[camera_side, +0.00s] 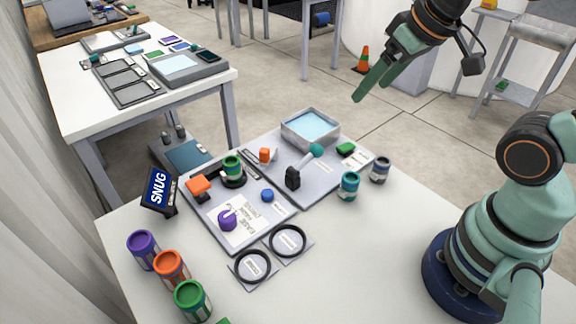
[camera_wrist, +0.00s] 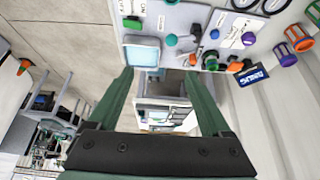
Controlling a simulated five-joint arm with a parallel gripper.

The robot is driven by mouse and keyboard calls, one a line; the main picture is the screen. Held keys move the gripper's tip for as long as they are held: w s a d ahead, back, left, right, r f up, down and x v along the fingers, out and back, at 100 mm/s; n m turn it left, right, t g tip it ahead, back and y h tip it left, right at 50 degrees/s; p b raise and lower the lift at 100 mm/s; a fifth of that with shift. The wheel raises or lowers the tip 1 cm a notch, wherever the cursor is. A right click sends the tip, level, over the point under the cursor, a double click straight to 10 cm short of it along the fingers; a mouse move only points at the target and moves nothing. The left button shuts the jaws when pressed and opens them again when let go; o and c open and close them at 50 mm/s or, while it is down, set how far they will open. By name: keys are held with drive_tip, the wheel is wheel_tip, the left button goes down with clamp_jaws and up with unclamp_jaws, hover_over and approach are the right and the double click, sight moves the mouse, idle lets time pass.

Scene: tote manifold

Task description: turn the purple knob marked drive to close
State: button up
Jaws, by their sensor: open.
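The purple knob (camera_side: 228,219) sits on the near part of the grey manifold board (camera_side: 200,227), with a light pointer on top and printed lettering beside it. In the wrist view the purple knob (camera_wrist: 248,39) shows small at the upper right. My gripper (camera_side: 372,90) is raised high, beyond and to the right of the board, well apart from the knob. Its two green fingers are spread with nothing between them; they also show in the wrist view (camera_wrist: 168,95). The lettering by the knob is too small to read surely.
A blue-filled tray (camera_side: 311,128) is at the back. Purple (camera_side: 143,249), orange (camera_side: 171,269) and green (camera_side: 191,299) cans line the left edge.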

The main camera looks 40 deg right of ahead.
drive_tip(key=shift+c, duration=0.5)
